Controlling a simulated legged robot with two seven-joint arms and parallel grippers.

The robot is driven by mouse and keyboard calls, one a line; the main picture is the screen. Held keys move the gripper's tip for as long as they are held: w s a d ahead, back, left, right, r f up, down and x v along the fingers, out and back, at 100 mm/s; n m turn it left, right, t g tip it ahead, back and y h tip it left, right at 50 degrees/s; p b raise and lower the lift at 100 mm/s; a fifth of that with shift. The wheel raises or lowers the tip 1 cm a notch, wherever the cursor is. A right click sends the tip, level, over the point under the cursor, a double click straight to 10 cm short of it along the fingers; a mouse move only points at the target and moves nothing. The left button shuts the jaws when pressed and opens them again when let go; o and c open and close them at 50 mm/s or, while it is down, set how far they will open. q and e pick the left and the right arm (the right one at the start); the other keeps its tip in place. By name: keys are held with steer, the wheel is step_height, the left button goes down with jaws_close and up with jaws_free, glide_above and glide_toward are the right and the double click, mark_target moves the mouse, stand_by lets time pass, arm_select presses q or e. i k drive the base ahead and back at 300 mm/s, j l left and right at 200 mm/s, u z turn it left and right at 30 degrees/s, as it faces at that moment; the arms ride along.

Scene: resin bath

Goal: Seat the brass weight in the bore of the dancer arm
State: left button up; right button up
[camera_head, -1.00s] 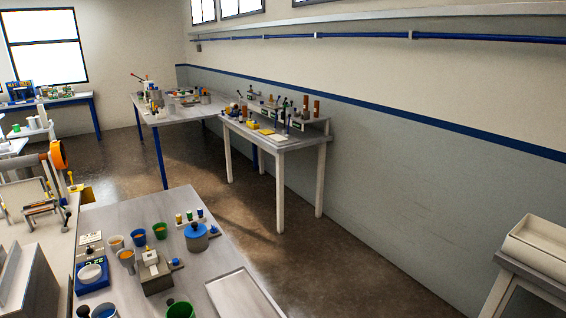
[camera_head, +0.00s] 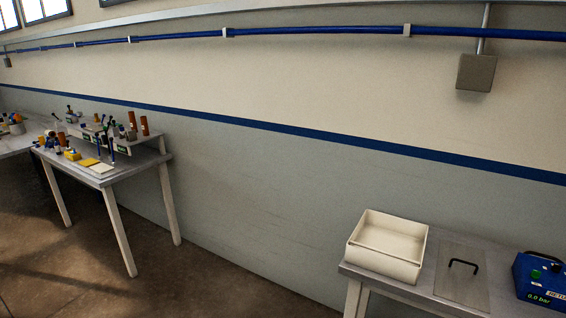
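I do not make out the brass weight or the dancer arm with its bore in the head view. Neither of my grippers is in view. A table with bottles and small tools (camera_head: 88,165) stands at the left, too far off to tell its small items apart.
At the lower right a grey bench (camera_head: 405,291) bears a cream open bin (camera_head: 385,262), a flat plate with a black handle (camera_head: 463,276) and a blue box reading 0.0 bar (camera_head: 541,282). Bare floor (camera_head: 190,285) lies between the table and this bench. A long wall (camera_head: 300,190) runs behind.

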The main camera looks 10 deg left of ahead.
mark_target(79, 114)
steer(key=i+u, duration=0.3)
steer(key=i, duration=0.2)
steer(key=i+l+u, duration=0.3)
steer(key=i, duration=0.2)
steer(key=i+j+u, duration=0.2)
steer(key=i+u, duration=0.95)
steer(key=i, duration=0.2)
steer(key=i+j+z, duration=0.15)
steer(key=i+z, duration=0.3)
steer(key=i, duration=1.7)
steer(key=i+u, duration=0.25)
steer(key=i, duration=0.4)
steer(key=i+l+u, duration=0.25)
steer(key=i, duration=0.4)
steer(key=k+j, duration=0.1)
steer(key=j, duration=0.25)
steer(key=k+j+z, duration=0.1)
steer(key=j, duration=0.25)
steer(key=i+j+z, duration=0.1)
steer(key=j+z, duration=0.15)
steer(key=j, duration=0.6)
steer(key=j+z, duration=0.25)
steer(key=j, duration=0.6)
steer(key=i, duration=0.05)
